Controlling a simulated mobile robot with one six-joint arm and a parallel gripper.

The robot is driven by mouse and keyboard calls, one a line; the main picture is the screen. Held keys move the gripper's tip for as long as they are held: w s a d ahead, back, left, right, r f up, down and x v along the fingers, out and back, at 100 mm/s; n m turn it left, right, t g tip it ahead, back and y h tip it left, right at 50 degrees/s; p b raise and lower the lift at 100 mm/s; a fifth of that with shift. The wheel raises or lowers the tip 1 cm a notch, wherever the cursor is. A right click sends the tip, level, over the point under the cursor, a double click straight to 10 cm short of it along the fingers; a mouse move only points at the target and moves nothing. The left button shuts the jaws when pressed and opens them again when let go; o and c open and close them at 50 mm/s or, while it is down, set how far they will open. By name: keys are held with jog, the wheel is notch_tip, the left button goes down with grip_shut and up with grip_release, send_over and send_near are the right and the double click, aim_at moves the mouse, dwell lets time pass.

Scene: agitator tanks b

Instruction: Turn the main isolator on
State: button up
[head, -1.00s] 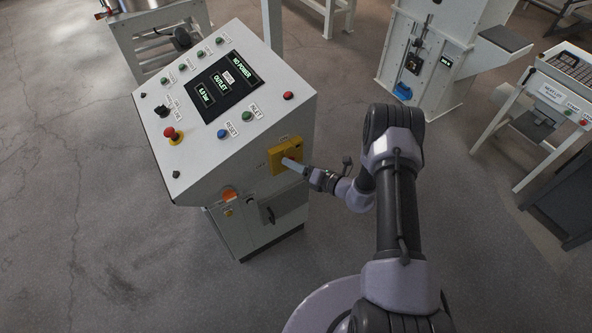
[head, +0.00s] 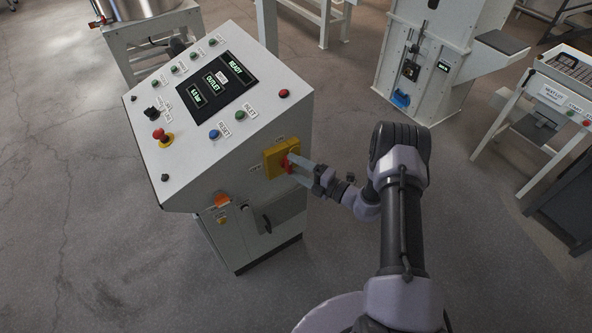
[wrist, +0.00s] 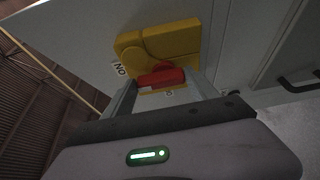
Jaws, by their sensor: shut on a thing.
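The main isolator (head: 277,159) is a yellow plate with a red handle on the right side face of the white control console (head: 215,185). In the wrist view the yellow isolator (wrist: 185,38) fills the upper middle, with its red handle (wrist: 161,78) lying nearly crosswise and an "ON" label at its left. My gripper (head: 295,170) is at the handle, and its two fingers (wrist: 162,92) are shut on it from either side. The console screen (head: 222,84) is lit and reads "READY".
The sloped console top carries a red emergency button (head: 161,137), a black selector (head: 154,112) and several coloured push buttons. An orange part (head: 222,200) and a door handle (head: 266,222) are lower on the console. Open floor lies right of the console.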

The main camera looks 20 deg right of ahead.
jog(key=shift+m, duration=0.3)
jog(key=o, duration=1.4)
jog(key=shift+c, duration=0.2)
jog(key=p+v, duration=0.3)
jog(key=v, duration=1.4)
jog(key=shift+d+p, duration=0.25)
jog(key=shift+p, duration=0.1)
jog(key=shift+s, duration=0.1)
